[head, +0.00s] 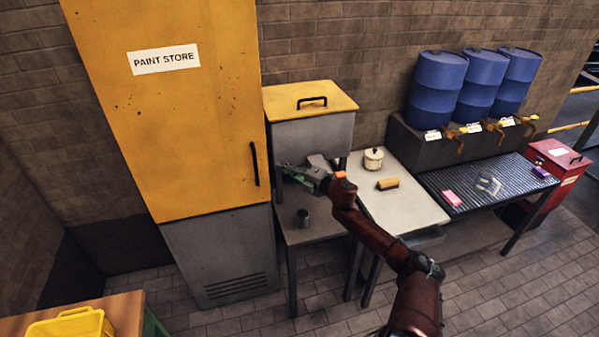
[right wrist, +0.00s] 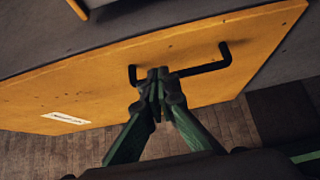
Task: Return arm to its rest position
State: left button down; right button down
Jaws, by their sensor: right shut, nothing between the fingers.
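My right arm (head: 375,235) reaches up from the bottom right in the head view, its links dark red. My right gripper (head: 285,168) is in front of the grey box with the yellow lid, close to the right edge of the tall cabinet. In the right wrist view the green fingers of the gripper (right wrist: 158,78) meet at their tips and hold nothing. Behind them shows the cabinet's yellow door (right wrist: 200,62) with its black handle (right wrist: 215,62); contact cannot be told. My left gripper is not in view.
The paint store cabinet (head: 165,100) stands left. The yellow-lidded box (head: 310,130) stands beside it, with a dark cup (head: 303,217) below. A pale table (head: 410,210) holds a cream pot (head: 373,158) and a brush (head: 388,184). Blue drums (head: 437,90) stand right. A yellow bin (head: 70,325) is lower left.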

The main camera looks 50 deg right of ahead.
jog(key=s, duration=0.3)
jog(key=s+d, duration=0.1)
jog(key=s, duration=0.1)
jog(key=shift+d+f, duration=0.1)
jog(key=shift+f, duration=0.2)
jog(key=shift+s, duration=0.1)
